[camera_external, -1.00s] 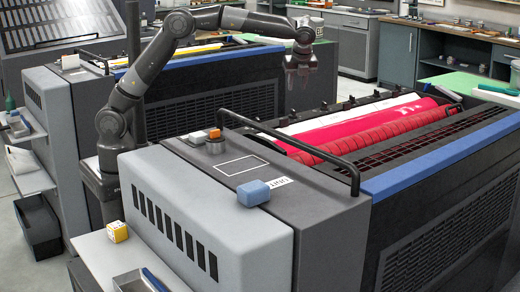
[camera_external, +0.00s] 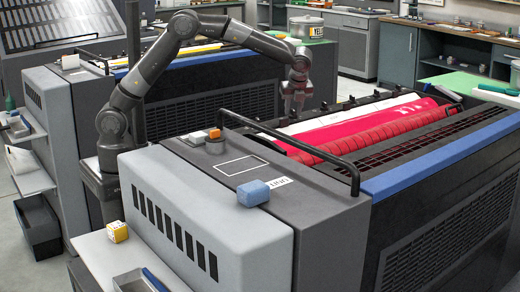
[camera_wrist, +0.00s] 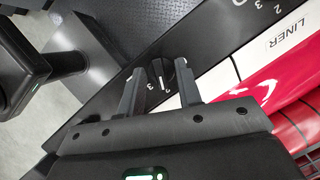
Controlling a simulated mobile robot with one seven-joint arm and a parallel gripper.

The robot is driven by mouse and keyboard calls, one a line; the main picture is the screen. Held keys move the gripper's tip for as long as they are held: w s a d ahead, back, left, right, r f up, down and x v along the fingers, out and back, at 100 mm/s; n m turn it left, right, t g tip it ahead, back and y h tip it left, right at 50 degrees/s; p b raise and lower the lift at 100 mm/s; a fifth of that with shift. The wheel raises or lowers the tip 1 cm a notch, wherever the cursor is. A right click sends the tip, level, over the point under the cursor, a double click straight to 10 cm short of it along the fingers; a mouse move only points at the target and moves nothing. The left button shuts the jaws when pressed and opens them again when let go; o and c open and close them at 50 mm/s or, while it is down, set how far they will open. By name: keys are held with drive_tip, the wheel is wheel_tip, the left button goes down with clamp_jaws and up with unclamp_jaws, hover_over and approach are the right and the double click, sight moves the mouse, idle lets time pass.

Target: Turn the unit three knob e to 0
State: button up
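A black knob (camera_wrist: 160,74) with a white pointer line sits on a dark rail in the wrist view. Printed numerals, including a 2 and a 3, show beside it. The pointer aims down in the picture toward the numerals; I cannot tell the exact setting. My gripper (camera_wrist: 160,84) has one finger on each side of the knob, with the fingers apart. I cannot tell whether they touch it. In the external view my gripper (camera_external: 295,112) hangs at the far rail of the near ink unit (camera_external: 300,180), hiding the knob there.
A white strip marked LINER (camera_wrist: 285,40) and a red roller (camera_wrist: 235,95) lie beside the rail. Several other black knobs line the rail. A black handrail (camera_external: 290,145) spans the unit's near end. A blue box (camera_external: 253,193) sits on its top.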

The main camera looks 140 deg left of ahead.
drive_tip(key=shift+c, duration=0.4)
clamp_jaws()
drive_tip(key=shift+n, duration=0.3)
drive_tip(key=n+h, duration=0.1)
drive_tip(key=n, duration=0.2)
drive_tip(key=shift+w+a+n+h, duration=0.1)
drive_tip(key=shift+n+h, duration=0.2)
drive_tip(key=n+h, duration=0.1)
drive_tip(key=n, duration=0.2)
drive_tip(key=shift+a+n+h, duration=0.1)
drive_tip(key=shift+n+h, duration=0.2)
drive_tip(key=n+h, duration=0.1)
drive_tip(key=n, duration=0.2)
drive_tip(key=n+t+h, duration=0.1)
drive_tip(key=n, duration=0.2)
drive_tip(key=shift+a+r, duration=0.1)
drive_tip(key=shift+a, duration=0.05)
drive_tip(key=n, duration=0.1)
drive_tip(key=n+t, duration=0.1)
drive_tip(key=n, duration=0.1)
drive_tip(key=n+h, duration=0.1)
drive_tip(key=n, duration=0.1)
drive_tip(key=shift+s+t, duration=0.25)
drive_tip(key=shift+t, duration=0.15)
drive_tip(key=shift+n, duration=0.4)
